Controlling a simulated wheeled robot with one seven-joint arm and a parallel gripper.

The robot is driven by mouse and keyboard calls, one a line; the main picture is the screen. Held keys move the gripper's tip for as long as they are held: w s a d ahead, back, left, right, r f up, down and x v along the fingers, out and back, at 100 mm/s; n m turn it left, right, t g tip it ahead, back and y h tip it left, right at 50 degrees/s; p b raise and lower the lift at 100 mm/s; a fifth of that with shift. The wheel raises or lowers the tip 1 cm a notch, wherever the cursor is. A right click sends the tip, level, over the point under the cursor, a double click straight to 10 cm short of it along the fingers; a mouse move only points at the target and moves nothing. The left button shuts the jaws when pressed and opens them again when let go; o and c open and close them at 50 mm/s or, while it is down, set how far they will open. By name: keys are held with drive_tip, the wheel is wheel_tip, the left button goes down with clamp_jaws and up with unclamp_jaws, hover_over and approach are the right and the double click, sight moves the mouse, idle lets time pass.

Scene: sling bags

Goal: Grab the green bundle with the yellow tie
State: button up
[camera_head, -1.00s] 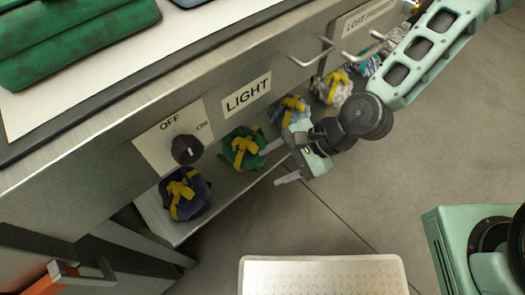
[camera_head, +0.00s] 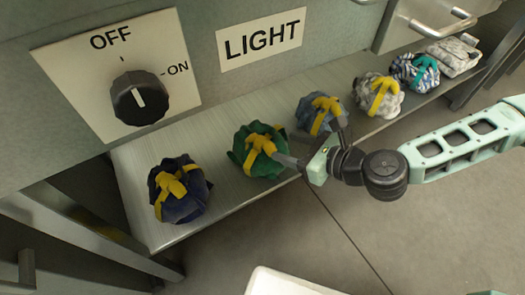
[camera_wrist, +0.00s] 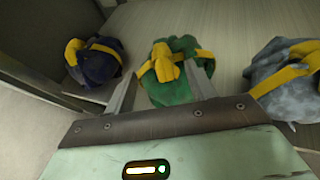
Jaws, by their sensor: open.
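The green bundle with the yellow tie (camera_head: 258,150) sits on a low metal shelf in the head view, between a dark blue bundle and a blue-grey one. My gripper (camera_head: 290,158) is at its right side, with a finger reaching over toward the tie. In the wrist view the green bundle (camera_wrist: 172,72) lies straight ahead, and my open gripper's fingers (camera_wrist: 160,90) point at it, one at its left and one over its right part. Nothing is held. Whether the fingers touch the bundle I cannot tell. The gripper hides part of its near side.
The dark blue bundle (camera_head: 179,190) is left and the blue-grey bundle (camera_head: 318,115) right, both with yellow ties. A white-grey bundle (camera_head: 378,96) and others lie farther right. A panel with a knob (camera_head: 139,97) rises behind. Open floor lies in front of the shelf (camera_head: 228,190).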

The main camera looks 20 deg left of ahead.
sight(258, 137)
drive_tip(key=b+x, duration=0.5)
drive_tip(key=x, duration=0.6)
drive_tip(key=shift+a, duration=0.1)
drive_tip(key=shift+r, duration=0.15)
clamp_jaws()
